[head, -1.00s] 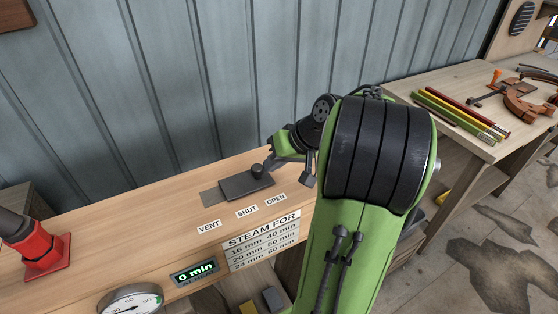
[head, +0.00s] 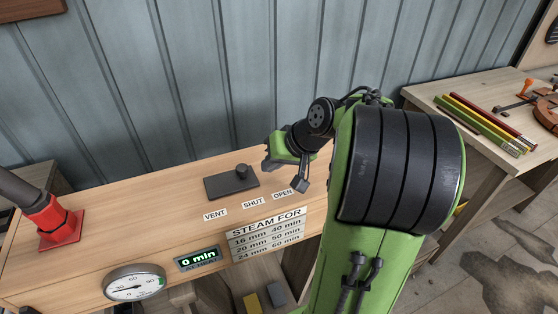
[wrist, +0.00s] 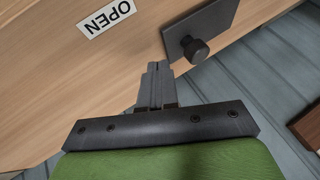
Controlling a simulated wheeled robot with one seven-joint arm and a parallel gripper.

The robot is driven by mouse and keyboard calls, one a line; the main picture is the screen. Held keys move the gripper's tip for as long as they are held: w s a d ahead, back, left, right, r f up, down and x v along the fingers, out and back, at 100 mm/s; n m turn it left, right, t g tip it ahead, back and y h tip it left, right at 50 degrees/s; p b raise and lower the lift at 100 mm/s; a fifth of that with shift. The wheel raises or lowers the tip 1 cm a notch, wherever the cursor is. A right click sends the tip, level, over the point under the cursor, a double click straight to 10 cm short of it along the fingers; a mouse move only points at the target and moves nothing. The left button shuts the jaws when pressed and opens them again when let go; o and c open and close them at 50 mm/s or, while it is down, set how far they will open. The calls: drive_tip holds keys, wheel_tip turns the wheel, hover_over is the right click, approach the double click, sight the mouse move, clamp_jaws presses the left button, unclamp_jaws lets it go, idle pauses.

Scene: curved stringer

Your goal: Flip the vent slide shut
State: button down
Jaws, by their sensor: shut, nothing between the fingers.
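The vent slide (head: 222,187) is a flat dark grey plate with a round knob (head: 242,172). It lies on the wooden bench top behind the VENT label (head: 215,215) and SHUT label (head: 253,202). The knob stands roughly behind SHUT, left of the OPEN label (head: 283,194). My gripper (head: 268,164) is to the right of the slide, in the head view. In the wrist view, my gripper's fingers (wrist: 157,68) are shut and empty, close beside the plate (wrist: 225,18) and knob (wrist: 196,51). I cannot tell whether they touch it.
A red-based fixture (head: 58,225) stands at the bench's left end. A dial gauge (head: 134,283) and a display reading 0 min (head: 198,258) are at the front. A ribbed metal wall (head: 215,70) rises behind.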

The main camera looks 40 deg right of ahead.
drive_tip(key=s+d+r, duration=0.1)
drive_tip(key=s+d+r+p, duration=0.1)
drive_tip(key=shift+s+d+r, duration=0.2)
drive_tip(key=shift+s+d, duration=0.05)
drive_tip(key=shift+s, duration=0.15)
drive_tip(key=a+p+v, duration=0.1)
drive_tip(key=p+v, duration=0.1)
drive_tip(key=v, duration=0.4)
drive_tip(key=shift+r, duration=0.45)
